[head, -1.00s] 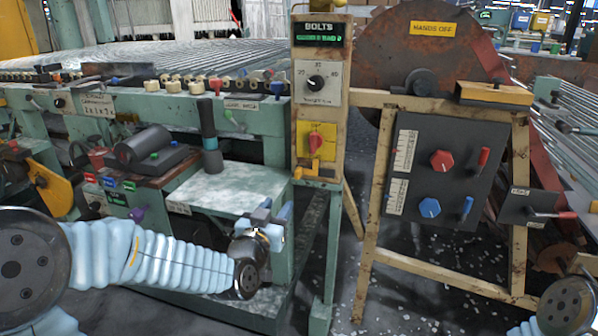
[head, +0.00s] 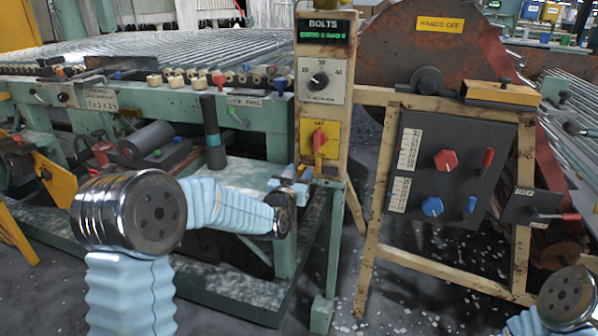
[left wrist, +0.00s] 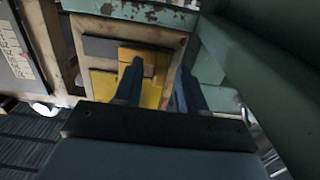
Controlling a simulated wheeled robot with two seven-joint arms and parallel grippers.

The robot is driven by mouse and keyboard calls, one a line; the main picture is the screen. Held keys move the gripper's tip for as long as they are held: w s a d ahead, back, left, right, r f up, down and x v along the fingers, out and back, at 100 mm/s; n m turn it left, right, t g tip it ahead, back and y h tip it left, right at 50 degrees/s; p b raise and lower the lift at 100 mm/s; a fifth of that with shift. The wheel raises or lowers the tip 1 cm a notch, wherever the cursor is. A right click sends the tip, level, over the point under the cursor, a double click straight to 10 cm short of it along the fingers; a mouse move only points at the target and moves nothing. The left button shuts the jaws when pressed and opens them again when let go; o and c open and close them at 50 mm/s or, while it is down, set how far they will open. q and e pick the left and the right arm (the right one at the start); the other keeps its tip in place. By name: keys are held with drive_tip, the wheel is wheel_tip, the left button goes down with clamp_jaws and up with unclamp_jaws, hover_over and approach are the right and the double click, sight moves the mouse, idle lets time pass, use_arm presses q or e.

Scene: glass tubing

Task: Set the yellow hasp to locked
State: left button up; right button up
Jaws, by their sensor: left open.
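The yellow hasp (left wrist: 150,58) shows in the left wrist view as a yellow-orange piece in front of a yellow plate (left wrist: 103,84) and a dark plate. My left gripper (left wrist: 158,74) is open in front of it, with one finger overlapping the hasp in the picture. I cannot tell whether they touch. In the head view my left gripper (head: 301,175) is at the lower end of the tall BOLTS panel (head: 307,100) and mostly hides the hasp area. Whether the hasp is locked cannot be made out. My right gripper is not in view.
A red switch on a yellow plate (head: 331,134) sits just above my left gripper. A white dial (head: 320,80) is higher up. The green bench (head: 245,125) stands left of the panel; a dark control board (head: 455,172) on a wooden frame stands right.

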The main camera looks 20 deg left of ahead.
use_arm(q)
drive_tip(key=shift+w, duration=0.15)
clamp_jaws()
